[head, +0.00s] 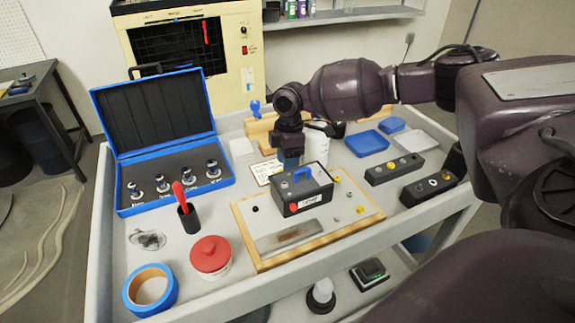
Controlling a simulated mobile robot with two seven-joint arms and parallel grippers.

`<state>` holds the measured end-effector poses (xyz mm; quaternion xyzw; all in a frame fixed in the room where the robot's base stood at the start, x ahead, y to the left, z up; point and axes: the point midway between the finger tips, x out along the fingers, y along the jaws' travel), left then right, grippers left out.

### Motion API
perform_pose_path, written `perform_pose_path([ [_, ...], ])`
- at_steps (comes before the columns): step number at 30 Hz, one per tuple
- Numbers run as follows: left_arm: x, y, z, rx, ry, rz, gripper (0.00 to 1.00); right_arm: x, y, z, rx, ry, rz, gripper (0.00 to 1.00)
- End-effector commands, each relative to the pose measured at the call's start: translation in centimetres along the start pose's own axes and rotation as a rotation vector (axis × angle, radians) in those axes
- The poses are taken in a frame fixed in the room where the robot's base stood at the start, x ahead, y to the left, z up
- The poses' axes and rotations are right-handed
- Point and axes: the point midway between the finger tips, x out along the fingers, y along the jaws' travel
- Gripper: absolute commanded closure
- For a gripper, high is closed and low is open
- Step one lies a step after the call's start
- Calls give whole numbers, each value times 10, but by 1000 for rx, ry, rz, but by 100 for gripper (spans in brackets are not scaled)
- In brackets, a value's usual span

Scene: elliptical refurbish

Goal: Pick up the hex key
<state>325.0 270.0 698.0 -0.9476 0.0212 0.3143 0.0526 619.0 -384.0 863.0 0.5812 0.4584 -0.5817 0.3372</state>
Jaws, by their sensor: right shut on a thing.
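My right gripper (289,160) points down over the middle of the cart, just behind the black box with a blue handle (302,192). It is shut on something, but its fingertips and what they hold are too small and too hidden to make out. I cannot pick out the hex key clearly anywhere in this view. The black box stands on a wood-edged board (345,222) that carries a few small knobs or screws and a metal plate (288,237). My left gripper is not in view.
An open blue case (135,207) with several small parts stands at left. In front are a black cup with a red-handled tool (189,217), a red-lidded jar (211,258) and blue tape (150,290). Blue trays (367,143) and dark boxes (394,168) are at right.

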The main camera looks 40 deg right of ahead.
Motion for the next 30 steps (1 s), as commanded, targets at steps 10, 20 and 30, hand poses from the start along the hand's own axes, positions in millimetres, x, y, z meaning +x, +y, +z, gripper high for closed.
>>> perform_pose_path([
  [10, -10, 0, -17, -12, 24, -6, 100, -90, -12, -9, -3, 4, 9, 86],
  [20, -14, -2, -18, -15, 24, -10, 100, -158, -23, -16, -3, 3, 4, 86],
  [30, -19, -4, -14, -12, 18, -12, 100, -182, -26, -18, -3, 1, 1, 86],
])
